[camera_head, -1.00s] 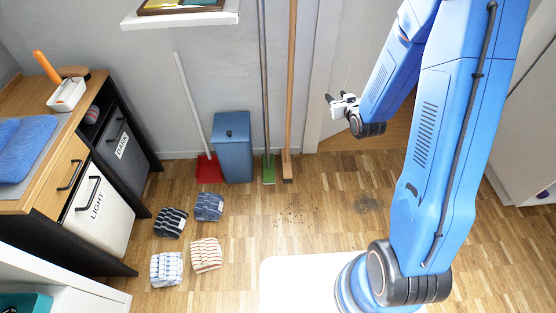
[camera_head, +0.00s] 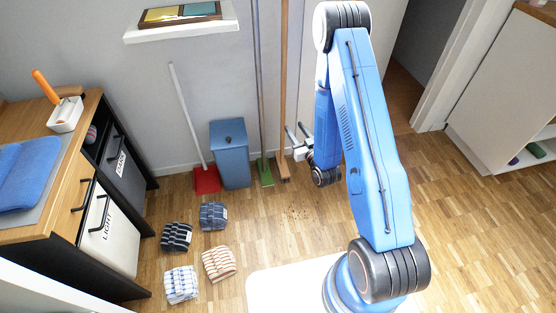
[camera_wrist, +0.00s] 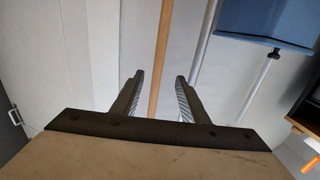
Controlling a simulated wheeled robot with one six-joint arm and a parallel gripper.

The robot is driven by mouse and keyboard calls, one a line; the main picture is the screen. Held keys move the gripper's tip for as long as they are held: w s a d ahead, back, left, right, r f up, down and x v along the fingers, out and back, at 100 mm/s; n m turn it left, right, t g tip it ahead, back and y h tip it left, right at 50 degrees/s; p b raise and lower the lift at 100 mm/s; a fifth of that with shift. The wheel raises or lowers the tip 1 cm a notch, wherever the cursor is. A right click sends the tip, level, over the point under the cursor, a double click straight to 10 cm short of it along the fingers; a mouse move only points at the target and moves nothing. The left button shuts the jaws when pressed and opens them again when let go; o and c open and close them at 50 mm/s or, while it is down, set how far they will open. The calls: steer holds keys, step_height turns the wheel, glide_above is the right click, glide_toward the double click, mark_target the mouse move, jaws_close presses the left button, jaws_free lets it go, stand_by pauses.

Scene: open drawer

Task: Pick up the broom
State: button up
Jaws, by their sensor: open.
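The broom (camera_head: 284,100) has a long wooden handle and stands upright against the grey wall, its small brown head (camera_head: 283,171) on the floor. My gripper (camera_head: 295,131) is open beside the lower handle, low above the floor. In the wrist view the wooden handle (camera_wrist: 161,50) runs through the gap between the two fingers (camera_wrist: 160,77). I cannot tell whether it is within the jaws or just beyond them; nothing is gripped. The lower end of the handle is partly close behind a finger in the head view.
A green-headed tool with a grey pole (camera_head: 262,110) stands just left of the broom. Further left are a blue bin (camera_head: 231,155) and a red dustpan (camera_head: 206,180). Several folded cloths (camera_head: 202,240) lie on the floor. A cabinet (camera_head: 107,230) stands left; floor at right is free.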

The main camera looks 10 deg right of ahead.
mark_target(283, 112)
steer(key=w, duration=0.3)
steer(key=w+a, duration=0.1)
steer(key=w, duration=0.3)
steer(key=w+a, duration=0.1)
steer(key=w, duration=0.3)
steer(key=shift+a, duration=0.15)
steer(key=w, duration=0.6)
steer(key=shift+a, duration=0.4)
jaws_close()
stand_by(0.7)
